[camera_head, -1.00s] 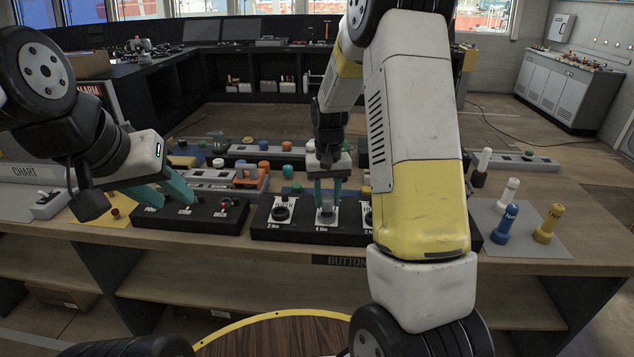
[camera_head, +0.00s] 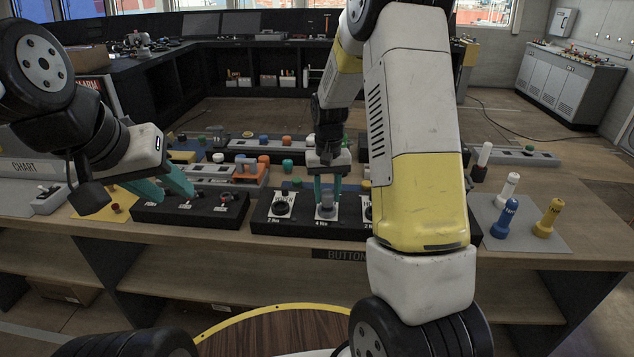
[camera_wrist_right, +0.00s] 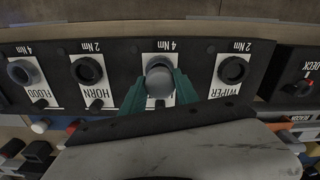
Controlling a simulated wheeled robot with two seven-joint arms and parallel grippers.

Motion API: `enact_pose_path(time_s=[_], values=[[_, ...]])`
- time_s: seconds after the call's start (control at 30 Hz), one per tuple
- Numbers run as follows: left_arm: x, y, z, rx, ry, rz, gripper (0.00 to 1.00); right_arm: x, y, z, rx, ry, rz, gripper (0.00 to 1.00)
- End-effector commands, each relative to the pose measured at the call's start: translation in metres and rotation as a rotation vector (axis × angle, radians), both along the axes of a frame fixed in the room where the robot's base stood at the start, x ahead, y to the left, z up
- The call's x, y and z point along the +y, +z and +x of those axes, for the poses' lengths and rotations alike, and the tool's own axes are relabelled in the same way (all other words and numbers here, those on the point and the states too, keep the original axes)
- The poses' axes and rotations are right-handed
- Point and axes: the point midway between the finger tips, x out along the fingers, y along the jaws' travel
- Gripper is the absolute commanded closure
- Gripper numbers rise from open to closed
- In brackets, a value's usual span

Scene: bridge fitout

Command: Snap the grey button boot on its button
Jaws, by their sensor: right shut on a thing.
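The grey button boot (camera_wrist_right: 159,82) is between the teal fingertips of my right gripper (camera_wrist_right: 158,92), which is shut on it. It is over the button position on a white 4 Nm plate, inside a ring; I cannot tell if it is seated. In the head view the boot (camera_head: 326,209) is at the middle visible plate of the black button panel (camera_head: 300,232), with my right gripper (camera_head: 327,200) above it. The button underneath is hidden. My left gripper (camera_head: 176,192) is open and empty above the black switch box (camera_head: 190,214) on the left.
WIPER (camera_wrist_right: 233,70), HORN (camera_wrist_right: 90,70) and FLOOD (camera_wrist_right: 24,72) positions flank the boot. Blue (camera_head: 504,218) and yellow (camera_head: 548,220) bottle-shaped pieces stand on a grey mat (camera_head: 530,241) at right. Coloured knobs on strips line the back. My right arm hides the panel's right part.

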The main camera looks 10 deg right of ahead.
Motion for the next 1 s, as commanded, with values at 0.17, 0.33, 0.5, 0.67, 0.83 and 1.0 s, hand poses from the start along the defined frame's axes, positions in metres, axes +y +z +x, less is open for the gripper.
enact_pose_path(time_s=[0.17, 0.33, 0.5, 0.67, 0.83, 1.0], values=[[0.000, 0.000, 0.000, 0.000, 0.000, 0.000, 0.64, 0.000, -0.006, 0.000, 0.002, 0.000, 0.000, 1.00], [0.000, 0.000, 0.000, 0.000, 0.000, 0.000, 0.64, 0.000, -0.014, 0.000, 0.001, 0.000, 0.000, 1.00], [0.000, 0.000, 0.000, 0.000, 0.000, 0.000, 0.64, 0.000, -0.015, 0.000, 0.000, 0.000, 0.000, 1.00], [0.000, 0.000, 0.000, 0.000, 0.000, 0.000, 0.64, 0.000, -0.015, 0.000, 0.000, 0.000, 0.000, 1.00], [0.000, 0.000, 0.000, 0.000, 0.000, 0.000, 0.64, 0.000, -0.015, 0.000, 0.000, 0.000, 0.000, 1.00], [0.000, 0.000, 0.000, 0.000, 0.000, 0.000, 0.64, 0.000, -0.015, 0.000, 0.000, 0.000, 0.000, 1.00]])
